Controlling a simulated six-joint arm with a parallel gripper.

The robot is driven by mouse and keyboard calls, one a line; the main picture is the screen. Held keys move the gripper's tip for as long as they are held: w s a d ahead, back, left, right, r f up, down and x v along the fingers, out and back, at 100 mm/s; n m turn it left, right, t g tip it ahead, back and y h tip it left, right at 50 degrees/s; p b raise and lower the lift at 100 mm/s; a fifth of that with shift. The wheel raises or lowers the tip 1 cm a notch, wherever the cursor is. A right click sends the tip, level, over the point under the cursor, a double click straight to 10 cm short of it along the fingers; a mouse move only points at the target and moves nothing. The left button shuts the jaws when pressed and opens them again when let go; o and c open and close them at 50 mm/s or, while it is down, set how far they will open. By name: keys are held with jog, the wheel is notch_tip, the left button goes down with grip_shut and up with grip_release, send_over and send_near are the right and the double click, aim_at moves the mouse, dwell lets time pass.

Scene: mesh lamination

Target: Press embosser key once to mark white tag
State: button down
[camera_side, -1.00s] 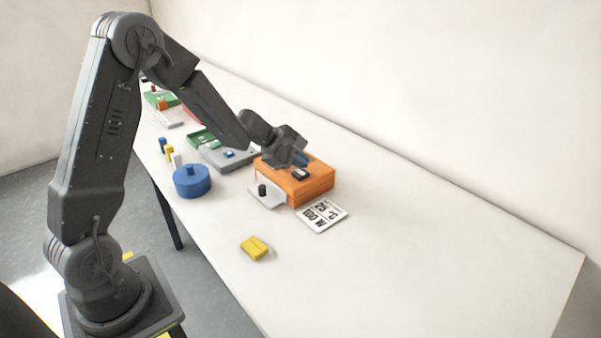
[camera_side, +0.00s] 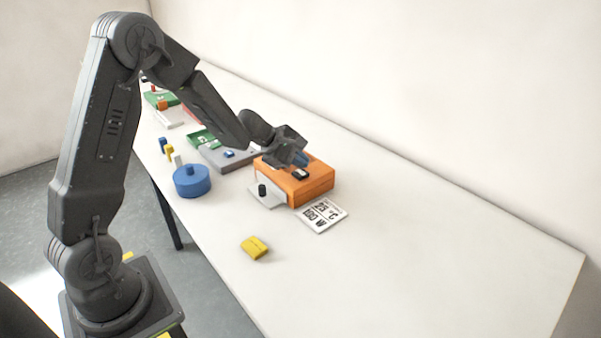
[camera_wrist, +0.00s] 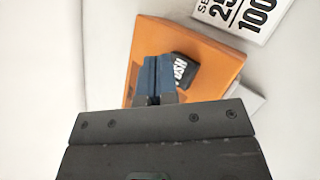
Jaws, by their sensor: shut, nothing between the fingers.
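The embosser appears to be the orange box (camera_side: 318,186) on the table, and it also shows in the wrist view (camera_wrist: 207,55). Its black key (camera_side: 301,174) is on top; in the wrist view the key (camera_wrist: 183,69) bears white lettering. A thin white plate (camera_side: 272,203) with a black peg (camera_side: 262,190) sits against the box's front left side; it may be the white tag. My gripper (camera_wrist: 158,60) is shut and empty, its blue fingers over the box top beside the key. I cannot tell whether they touch the key.
A printed card (camera_side: 322,215) lies in front of the box, and a yellow block (camera_side: 255,248) lies nearer. A blue round container (camera_side: 192,181), a grey tray (camera_side: 222,158) and several small blocks stand to the left. The table's right part is clear; a wall runs behind.

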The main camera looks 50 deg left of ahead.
aim_at(300, 174)
jog(key=shift+f, duration=0.4)
jog(key=shift+f, duration=0.7)
dwell(1.1)
jog(key=shift+r, duration=1.05)
jog(key=shift+r, duration=0.1)
jog(key=shift+r, duration=2.45)
